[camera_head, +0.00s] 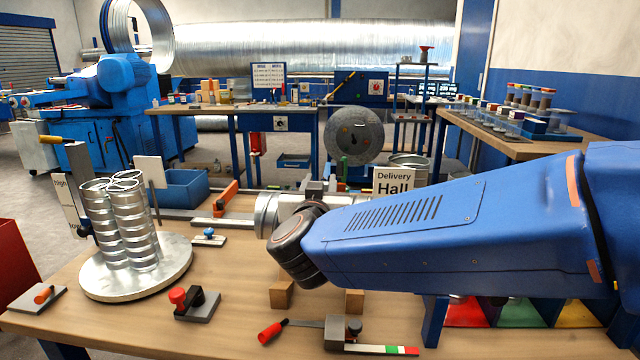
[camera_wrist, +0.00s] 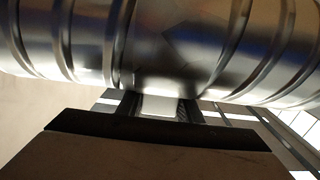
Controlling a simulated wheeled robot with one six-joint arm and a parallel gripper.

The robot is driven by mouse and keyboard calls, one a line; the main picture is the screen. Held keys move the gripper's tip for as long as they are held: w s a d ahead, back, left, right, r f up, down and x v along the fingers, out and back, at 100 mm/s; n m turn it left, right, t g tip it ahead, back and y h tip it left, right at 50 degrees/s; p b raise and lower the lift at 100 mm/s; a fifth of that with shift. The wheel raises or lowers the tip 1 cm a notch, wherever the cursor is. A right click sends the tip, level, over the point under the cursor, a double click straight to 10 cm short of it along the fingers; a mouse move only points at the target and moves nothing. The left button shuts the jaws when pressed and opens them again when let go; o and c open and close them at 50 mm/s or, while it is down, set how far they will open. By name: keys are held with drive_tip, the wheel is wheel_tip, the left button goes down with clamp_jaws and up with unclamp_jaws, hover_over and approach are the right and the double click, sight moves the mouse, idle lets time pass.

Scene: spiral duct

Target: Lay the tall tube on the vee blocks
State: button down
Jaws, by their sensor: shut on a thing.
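The silver ribbed tube (camera_head: 268,212) lies level behind my wrist in the head view, and only its left end shows clearly past my arm. In the wrist view the tube (camera_wrist: 165,45) spans the whole top of the picture. Two brown blocks, likely the vee blocks (camera_head: 282,294) (camera_head: 355,301), stand on the table below my wrist. My arm covers part of them, and their vees cannot be made out. The tube appears apart from them.
Several upright ribbed tubes (camera_head: 128,215) stand on a round metal plate (camera_head: 137,280) at the left. A red-knobbed fixture (camera_head: 195,303), a red-handled tool (camera_head: 272,331) and a gauge (camera_head: 345,334) lie along the front. A "Delivery Hall" sign (camera_head: 393,182) and a blue bin (camera_head: 187,188) stand behind.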

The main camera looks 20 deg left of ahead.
drive_tip(key=shift+s, duration=0.15)
drive_tip(key=shift+f, duration=5.9)
drive_tip(key=c, duration=1.2)
unclamp_jaws()
drive_tip(key=v, duration=1.7)
drive_tip(key=shift+s+f, duration=0.1)
drive_tip(key=shift+s, duration=0.1)
